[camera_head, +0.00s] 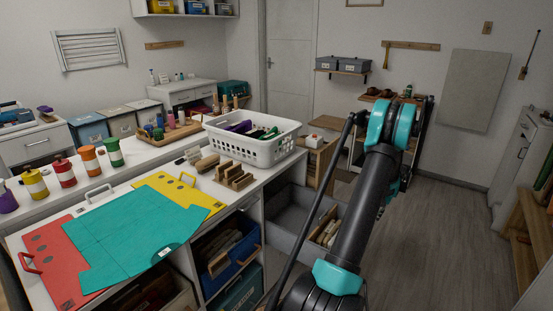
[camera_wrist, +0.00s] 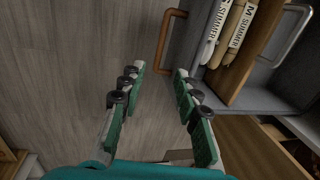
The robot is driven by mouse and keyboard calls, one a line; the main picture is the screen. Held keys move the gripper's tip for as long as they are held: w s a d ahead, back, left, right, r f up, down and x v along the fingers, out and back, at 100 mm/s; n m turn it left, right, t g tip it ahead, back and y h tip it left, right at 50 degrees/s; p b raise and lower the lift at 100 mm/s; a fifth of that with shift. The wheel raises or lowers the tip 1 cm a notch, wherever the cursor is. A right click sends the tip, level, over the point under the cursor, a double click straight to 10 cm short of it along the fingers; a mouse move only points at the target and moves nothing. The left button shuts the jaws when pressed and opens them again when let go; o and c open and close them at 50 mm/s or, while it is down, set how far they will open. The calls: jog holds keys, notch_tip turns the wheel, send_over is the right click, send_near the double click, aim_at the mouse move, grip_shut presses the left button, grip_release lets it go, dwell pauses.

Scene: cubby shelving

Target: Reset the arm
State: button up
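My arm (camera_head: 362,208), dark with teal joints, rises through the right half of the head view, bent at a teal joint near the top. My gripper is not clearly seen in the head view. In the wrist view my gripper (camera_wrist: 160,70) has its two green-padded fingers spread apart, with nothing between them. Beyond the fingers are the grey-brown wood floor and a brown handle (camera_wrist: 165,45). The handle is on a grey bin (camera_wrist: 267,80) at the upper right, which holds several pale items marked "SUMMER". The fingers appear apart from the bin.
A white counter (camera_head: 160,160) at left bears coloured boards, several striped jars and a white basket (camera_head: 252,139). Open cubbies below hold bins, and a grey bin (camera_head: 287,218) sits beside my arm. A wooden bench (camera_head: 530,225) stands at far right. Floor (camera_head: 440,240) between is clear.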

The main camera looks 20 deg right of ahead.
jog(key=a+r+n, duration=0.2)
jog(key=a+r, duration=0.3)
jog(key=a, duration=0.5)
jog(key=a+r+n+h, duration=0.1)
jog(key=a+r, duration=0.4)
jog(key=a, duration=0.5)
jog(key=a+r+n, duration=0.2)
jog(key=a+r, duration=0.3)
jog(key=a, duration=0.4)
jog(key=s+a+n+t, duration=0.2)
jog(key=s+a+n, duration=0.3)
jog(key=s+a, duration=1.5)
jog(key=shift+s+a+r, duration=0.15)
jog(key=shift+s+a, duration=0.2)
jog(key=shift+a, duration=0.3)
